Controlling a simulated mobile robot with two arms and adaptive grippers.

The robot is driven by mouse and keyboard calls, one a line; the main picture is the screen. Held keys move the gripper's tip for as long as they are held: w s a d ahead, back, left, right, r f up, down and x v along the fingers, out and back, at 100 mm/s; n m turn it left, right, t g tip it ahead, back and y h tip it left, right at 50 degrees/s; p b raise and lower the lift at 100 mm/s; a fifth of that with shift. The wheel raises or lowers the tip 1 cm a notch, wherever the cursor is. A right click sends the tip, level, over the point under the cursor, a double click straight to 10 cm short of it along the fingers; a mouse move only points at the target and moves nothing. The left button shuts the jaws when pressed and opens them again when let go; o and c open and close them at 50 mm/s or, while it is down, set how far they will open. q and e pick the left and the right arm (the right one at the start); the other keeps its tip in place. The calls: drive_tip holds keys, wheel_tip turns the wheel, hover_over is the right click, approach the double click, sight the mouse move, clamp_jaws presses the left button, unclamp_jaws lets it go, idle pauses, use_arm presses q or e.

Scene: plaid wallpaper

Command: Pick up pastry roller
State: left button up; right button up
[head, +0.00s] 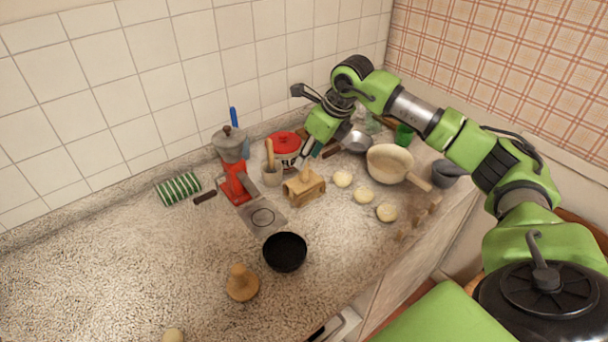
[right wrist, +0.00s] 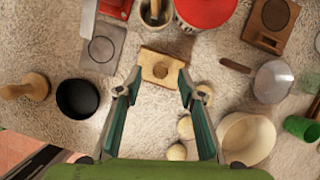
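A light wooden piece with a round knob on top, which looks like the pastry roller (head: 304,188), stands on the speckled counter. In the right wrist view the pastry roller (right wrist: 161,68) lies just beyond and between my fingertips. My right gripper (head: 308,156) is above it, pointing down. In the right wrist view my right gripper (right wrist: 160,88) is open with nothing between its fingers. I cannot tell whether a fingertip touches the wood. My left gripper is not in view.
A black bowl (head: 285,252), a red grinder (head: 235,184), a red-lidded pot (head: 285,146) and a mortar (head: 272,176) stand around it. Several dough balls (head: 363,196) and a cream pan (head: 390,164) are to the right. A wooden stamp (head: 242,286) stands nearer. The counter's left is mostly clear.

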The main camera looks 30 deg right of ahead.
sight(305, 182)
drive_tip(key=p+x, duration=0.2)
drive_tip(key=x, duration=0.1)
drive_tip(key=shift+f, duration=0.25)
drive_tip(key=shift+w+f, duration=0.25)
drive_tip(key=shift+f, duration=0.35)
drive_tip(key=shift+r, duration=0.1)
clamp_jaws()
drive_tip(key=shift+r+b, duration=0.6)
drive_tip(key=shift+b, duration=0.05)
drive_tip(key=s+a+r+b, duration=0.5)
drive_tip(key=s+a+r, duration=0.4)
drive_tip(key=s+r, duration=0.2)
drive_tip(key=shift+r+b, duration=0.4)
